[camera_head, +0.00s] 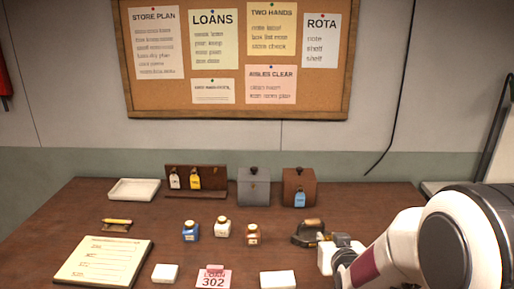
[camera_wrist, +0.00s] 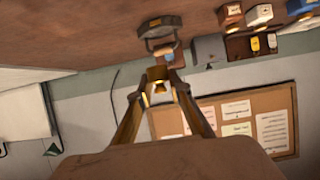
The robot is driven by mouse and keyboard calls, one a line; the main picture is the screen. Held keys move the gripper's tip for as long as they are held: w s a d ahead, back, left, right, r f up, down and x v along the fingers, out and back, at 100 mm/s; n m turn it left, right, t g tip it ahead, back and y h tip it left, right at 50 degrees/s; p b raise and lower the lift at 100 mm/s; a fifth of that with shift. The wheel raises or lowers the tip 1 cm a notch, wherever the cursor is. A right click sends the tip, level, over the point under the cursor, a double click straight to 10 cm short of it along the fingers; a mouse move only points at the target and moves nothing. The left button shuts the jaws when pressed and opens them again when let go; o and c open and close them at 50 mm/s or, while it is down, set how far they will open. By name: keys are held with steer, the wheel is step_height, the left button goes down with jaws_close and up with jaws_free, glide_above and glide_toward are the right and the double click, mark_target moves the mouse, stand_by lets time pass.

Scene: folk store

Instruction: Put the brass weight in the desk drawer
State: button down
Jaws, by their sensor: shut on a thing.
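In the wrist view my gripper (camera_wrist: 157,76) has its two fingers closed together around a small brass-coloured thing, the brass weight (camera_wrist: 158,91) as far as I can tell; the fingers partly cover it. In the head view my arm comes in from the right and ends low beside the dark flat iron (camera_head: 311,233); the fingers and the weight cannot be made out there. The iron (camera_wrist: 161,30) shows beyond the fingertips in the wrist view. No desk drawer shows in either view; the wooden desk top (camera_head: 110,205) does.
A grey box (camera_head: 254,187) and a brown box (camera_head: 299,187) with a blue tag stand at the back. Small bottles (camera_head: 222,228) stand mid-desk.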

steer(key=shift+a+f, duration=0.1)
steer(key=shift+a+f, duration=0.15)
steer(key=shift+f, duration=0.4)
steer(key=w+a+f+n+y, duration=0.1)
steer(key=w+a, duration=0.4)
steer(key=w, duration=0.3)
steer(key=w+a+f+n+y, duration=0.1)
steer(key=w+a+n+y, duration=0.1)
steer(key=w+a, duration=0.2)
steer(key=w+a+f+n+g+y, duration=0.1)
steer(key=w+a, duration=0.4)
steer(key=w, duration=0.6)
steer(key=shift+w+a+y, duration=0.35)
steer(key=shift+y, duration=0.05)
steer(key=shift+d, duration=0.1)
steer(key=shift+f, duration=0.1)
steer(key=shift+f, duration=3)
